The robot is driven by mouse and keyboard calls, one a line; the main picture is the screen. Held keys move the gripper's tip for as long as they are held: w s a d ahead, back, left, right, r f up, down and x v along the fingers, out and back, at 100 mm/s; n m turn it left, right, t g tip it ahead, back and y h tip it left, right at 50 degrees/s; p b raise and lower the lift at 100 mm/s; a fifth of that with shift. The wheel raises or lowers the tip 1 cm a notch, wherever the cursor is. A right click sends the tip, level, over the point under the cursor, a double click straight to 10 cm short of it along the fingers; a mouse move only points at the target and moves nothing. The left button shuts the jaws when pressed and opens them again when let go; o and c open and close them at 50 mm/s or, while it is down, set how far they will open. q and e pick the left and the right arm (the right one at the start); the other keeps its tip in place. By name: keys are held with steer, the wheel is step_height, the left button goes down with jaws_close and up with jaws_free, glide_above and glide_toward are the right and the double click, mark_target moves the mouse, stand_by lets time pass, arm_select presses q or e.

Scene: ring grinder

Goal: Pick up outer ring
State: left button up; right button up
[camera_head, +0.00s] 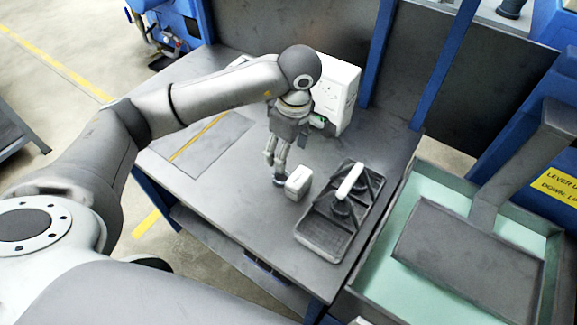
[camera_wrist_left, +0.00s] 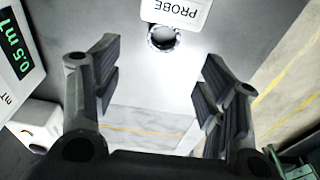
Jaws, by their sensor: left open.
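The outer ring (camera_wrist_left: 163,38) is a small shiny metal ring in the left wrist view, lying on the grey table against the edge of a white block marked PROBE (camera_wrist_left: 178,10). My left gripper (camera_wrist_left: 162,78) is open and empty, its two fingers spread wide with bare table between them. The ring shows ahead of the fingertips, near the middle between the two sides. In the head view, my left gripper (camera_head: 274,168) points down just left of the white probe block (camera_head: 299,182). The ring is hard to make out there beside the fingertips. My right gripper is not in view.
A dark compartment tray (camera_head: 322,236) with a white bar across it stands right of the probe block. A white device (camera_head: 338,92) with a green display stands behind the gripper. A green-lined bin (camera_head: 375,292) is at the right.

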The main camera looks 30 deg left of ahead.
arm_select(q)
glide_above(281, 180)
steer(key=f, duration=0.2)
steer(key=d+f+p, duration=0.1)
steer(key=f, duration=0.1)
steer(key=shift+s+f, duration=0.1)
steer(key=shift+s, duration=0.15)
steer(key=shift+w+a+f, duration=0.1)
steer(key=shift+f, duration=0.15)
steer(key=f+p, duration=0.1)
steer(key=f, duration=0.1)
steer(key=f+p, duration=0.1)
steer(key=f, duration=0.1)
steer(key=shift+w+a+f, duration=0.1)
steer(key=shift+a+f, duration=0.1)
steer(key=shift+f, duration=0.25)
steer(key=shift+w, duration=0.1)
steer(key=c, duration=1.2)
steer(key=shift+c, duration=0.2)
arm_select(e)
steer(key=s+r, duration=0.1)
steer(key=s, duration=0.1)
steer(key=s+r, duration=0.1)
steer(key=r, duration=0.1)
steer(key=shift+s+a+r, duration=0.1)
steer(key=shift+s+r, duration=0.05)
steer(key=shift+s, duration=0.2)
